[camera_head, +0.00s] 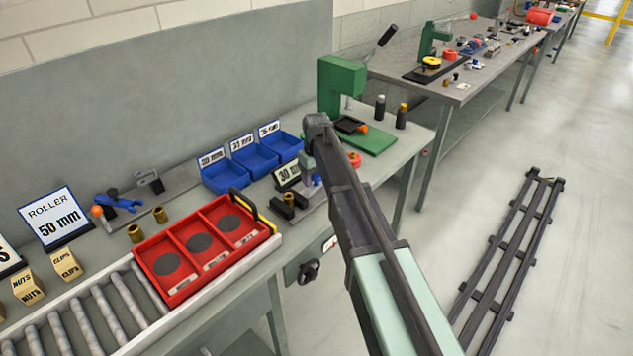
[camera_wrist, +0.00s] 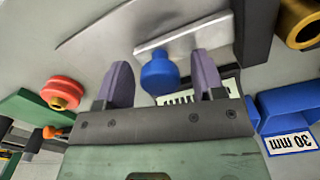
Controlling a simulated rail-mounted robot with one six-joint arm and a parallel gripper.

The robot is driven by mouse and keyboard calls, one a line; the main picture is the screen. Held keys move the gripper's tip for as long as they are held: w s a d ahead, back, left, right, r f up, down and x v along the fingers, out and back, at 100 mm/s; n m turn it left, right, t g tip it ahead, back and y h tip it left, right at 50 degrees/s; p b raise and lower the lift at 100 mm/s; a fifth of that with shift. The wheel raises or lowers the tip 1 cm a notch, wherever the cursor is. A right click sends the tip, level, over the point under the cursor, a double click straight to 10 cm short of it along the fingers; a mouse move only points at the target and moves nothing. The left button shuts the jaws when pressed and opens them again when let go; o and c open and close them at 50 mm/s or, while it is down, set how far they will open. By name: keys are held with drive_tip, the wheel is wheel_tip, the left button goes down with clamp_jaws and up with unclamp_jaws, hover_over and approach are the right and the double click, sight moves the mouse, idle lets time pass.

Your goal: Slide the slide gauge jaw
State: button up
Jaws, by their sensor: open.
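In the wrist view, a blue round knob (camera_wrist: 160,76) stands out from a pale grey metal bar (camera_wrist: 205,32), which looks like part of the slide gauge. My gripper (camera_wrist: 161,64) is open, with one purple-grey finger on each side of the knob. Gaps show between the knob and both fingers; I see no contact. My arm hides much of the gauge and my fingers there.
Blue bins (camera_head: 222,177) are at the back, left of the gauge. A red tray (camera_head: 165,290) sits on the left, by rollers (camera_head: 90,325). The floor right of the bench holds dark rails (camera_head: 510,250).

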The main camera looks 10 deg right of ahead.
clamp_jaws()
drive_tip(key=w+d, duration=0.2)
drive_tip(key=d, duration=0.1)
drive_tip(key=w+d, duration=0.1)
drive_tip(key=d, duration=0.1)
drive_tip(key=shift+w+d, duration=0.1)
drive_tip(key=shift+w, duration=0.3)
drive_tip(key=shift+r, duration=0.1)
unclamp_jaws()
drive_tip(key=shift+d, duration=0.1)
wheel_tip(320, 180, up, 11)
drive_tip(key=p, duration=1)
drive_tip(key=shift+p, duration=0.4)
